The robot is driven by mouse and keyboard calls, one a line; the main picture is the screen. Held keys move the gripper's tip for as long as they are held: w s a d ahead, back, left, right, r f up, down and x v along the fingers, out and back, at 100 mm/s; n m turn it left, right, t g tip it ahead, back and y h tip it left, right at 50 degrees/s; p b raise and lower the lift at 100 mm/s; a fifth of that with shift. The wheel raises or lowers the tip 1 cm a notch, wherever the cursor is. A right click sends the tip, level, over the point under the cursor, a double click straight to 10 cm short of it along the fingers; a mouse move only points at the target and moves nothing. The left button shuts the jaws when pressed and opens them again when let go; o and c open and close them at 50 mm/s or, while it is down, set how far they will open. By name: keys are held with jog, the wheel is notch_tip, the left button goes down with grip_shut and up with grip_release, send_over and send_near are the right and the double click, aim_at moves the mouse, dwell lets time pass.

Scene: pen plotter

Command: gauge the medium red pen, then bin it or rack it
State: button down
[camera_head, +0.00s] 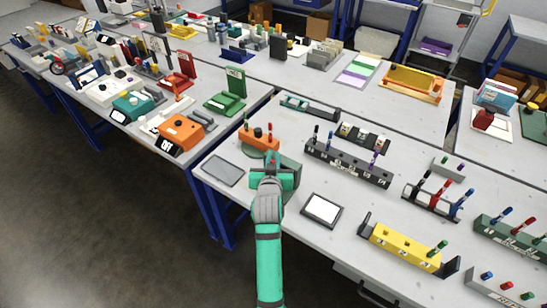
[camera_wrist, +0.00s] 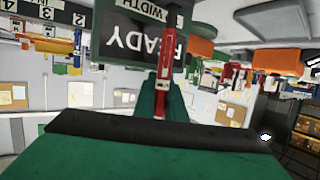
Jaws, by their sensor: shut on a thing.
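My gripper (camera_head: 273,172) is at the near left of the workbench, shut on a red pen. The red pen (camera_wrist: 172,75) stands between the green fingers in the wrist view, with a pale label on its barrel. A dark sign reading READY and WIDTH (camera_wrist: 125,36) is just behind the pen in that view, upside down. Whether the pen touches it, I cannot tell. In the head view the arm and gripper hide most of what lies below the pen. A long dark rack (camera_head: 346,164) with several pens stands to the right.
An orange block (camera_head: 257,139) with upright pegs or pens is just behind my gripper. A grey flat tray (camera_head: 223,171) lies left, a black-framed white pad (camera_head: 322,209) right. A yellow holder (camera_head: 405,247) and a pen stand (camera_head: 431,203) are farther right. Bare tabletop lies between them.

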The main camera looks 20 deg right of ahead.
jog(key=shift+f, duration=0.15)
jog(key=c, duration=1.7)
grip_release()
jog(key=shift+f, duration=0.1)
jog(key=shift+c, duration=0.2)
jog(key=shift+s, duration=0.15)
jog(key=v, duration=1)
jog(key=shift+s+a+r, duration=0.2)
jog(key=shift+a+r, duration=0.05)
jog(key=shift+r, duration=0.15)
